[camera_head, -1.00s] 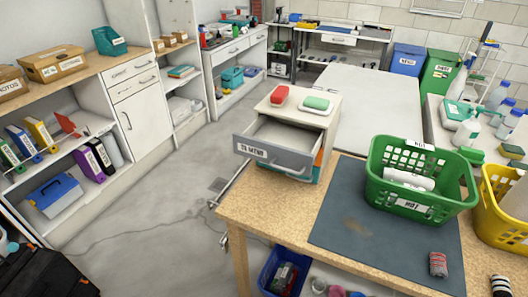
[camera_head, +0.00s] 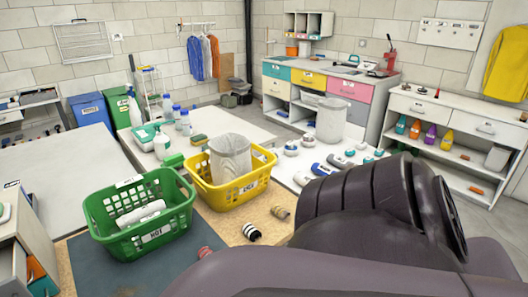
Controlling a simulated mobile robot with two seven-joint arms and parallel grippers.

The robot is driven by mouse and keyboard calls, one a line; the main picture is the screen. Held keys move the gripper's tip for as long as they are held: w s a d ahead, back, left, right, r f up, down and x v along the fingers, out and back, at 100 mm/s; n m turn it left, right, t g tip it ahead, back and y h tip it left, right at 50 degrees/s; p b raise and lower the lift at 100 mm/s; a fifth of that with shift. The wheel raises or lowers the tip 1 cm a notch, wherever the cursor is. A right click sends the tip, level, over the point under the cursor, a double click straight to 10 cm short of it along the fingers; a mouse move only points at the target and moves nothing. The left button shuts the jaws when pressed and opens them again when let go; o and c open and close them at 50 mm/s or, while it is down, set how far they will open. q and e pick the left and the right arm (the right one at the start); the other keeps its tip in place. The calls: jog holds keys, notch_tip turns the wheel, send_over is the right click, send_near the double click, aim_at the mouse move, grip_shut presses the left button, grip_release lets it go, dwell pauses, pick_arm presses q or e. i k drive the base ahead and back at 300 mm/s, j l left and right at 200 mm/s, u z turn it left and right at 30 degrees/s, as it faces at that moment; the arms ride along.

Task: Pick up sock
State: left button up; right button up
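Small rolled items that look like socks lie on the near table. A black-and-white striped sock (camera_head: 251,232) is on the wooden top, with a tan sock (camera_head: 280,212) to its upper right. A reddish sock (camera_head: 205,252) is at the mat's right edge, partly hidden by my arm. A green basket (camera_head: 139,236) labelled HOT holds a white roll. A yellow basket (camera_head: 231,194) beside it holds a whitish bin-like item. My dark arm fills the lower right, close to the camera. No fingers of either gripper show.
The dark mat (camera_head: 100,270) covers the table's near left. A white counter (camera_head: 310,170) behind carries several small white, blue and teal items. A drawer unit (camera_head: 22,245) stands at the left edge. My arm hides the table's right part.

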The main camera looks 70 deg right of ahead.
aim_at(278, 210)
jog(key=z, duration=2.45)
